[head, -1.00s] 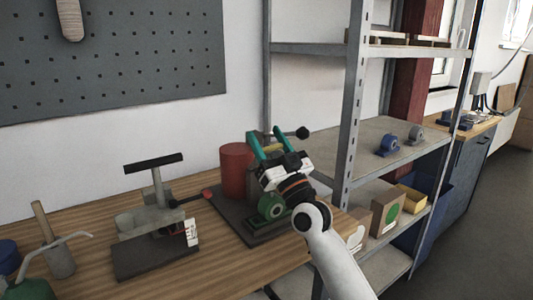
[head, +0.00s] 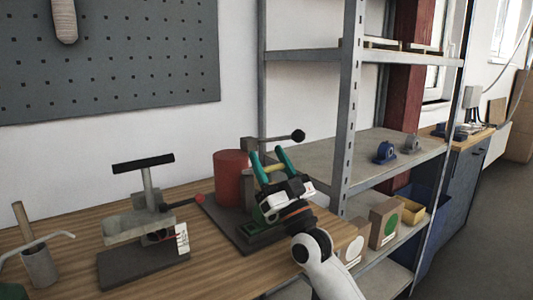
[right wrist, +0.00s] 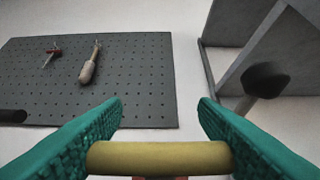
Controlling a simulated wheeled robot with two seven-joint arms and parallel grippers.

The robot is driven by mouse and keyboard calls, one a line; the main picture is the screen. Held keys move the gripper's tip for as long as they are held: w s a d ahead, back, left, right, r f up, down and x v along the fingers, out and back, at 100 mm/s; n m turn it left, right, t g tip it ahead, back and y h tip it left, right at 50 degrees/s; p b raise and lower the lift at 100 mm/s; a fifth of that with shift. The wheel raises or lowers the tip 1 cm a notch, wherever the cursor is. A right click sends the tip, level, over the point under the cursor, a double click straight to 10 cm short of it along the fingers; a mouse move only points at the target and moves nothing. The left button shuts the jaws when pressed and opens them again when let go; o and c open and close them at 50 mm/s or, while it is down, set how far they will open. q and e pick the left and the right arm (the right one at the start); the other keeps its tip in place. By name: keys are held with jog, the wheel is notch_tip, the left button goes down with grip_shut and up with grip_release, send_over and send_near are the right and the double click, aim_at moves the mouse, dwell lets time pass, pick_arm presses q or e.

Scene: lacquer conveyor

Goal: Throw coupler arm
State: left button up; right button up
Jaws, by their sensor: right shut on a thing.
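My right gripper (head: 269,156) has teal fingers and stands over the right-hand fixture on the bench. Its fingers are at the two ends of a yellow bar (head: 274,168), which also spans between them in the right wrist view (right wrist: 160,158). The bar seems to be the grip of the coupler arm; the rest of the arm is hidden behind my gripper. The fixture has a dark base plate (head: 215,218), a red cylinder (head: 231,178) and a lever with a black ball knob (head: 298,136). The knob shows at right in the right wrist view (right wrist: 266,80). My left gripper is not in view.
A grey press (head: 140,222) with a black T-handle stands left on the wooden bench (head: 205,265). A metal shelf post (head: 349,130) rises close right of my right gripper. The shelf holds blue and grey parts. A pegboard (head: 110,60) hangs behind.

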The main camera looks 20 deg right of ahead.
aim_at(271, 171)
jog(key=shift+s+d+f, duration=0.1)
jog(key=shift+s+f, duration=0.15)
jog(key=shift+f, duration=0.35)
jog(key=shift+s+d+f, duration=0.1)
jog(key=shift+s+f, duration=0.15)
jog(key=shift+f, duration=0.3)
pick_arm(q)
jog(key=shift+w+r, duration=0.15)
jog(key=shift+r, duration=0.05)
pick_arm(e)
jog(key=shift+s+f, duration=0.1)
jog(key=shift+f, duration=0.2)
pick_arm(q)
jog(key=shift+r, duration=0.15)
pick_arm(e)
jog(key=o, duration=1.4)
jog(key=shift+s+d+r, duration=0.15)
jog(key=shift+s, duration=0.15)
jog(key=shift+w, duration=0.15)
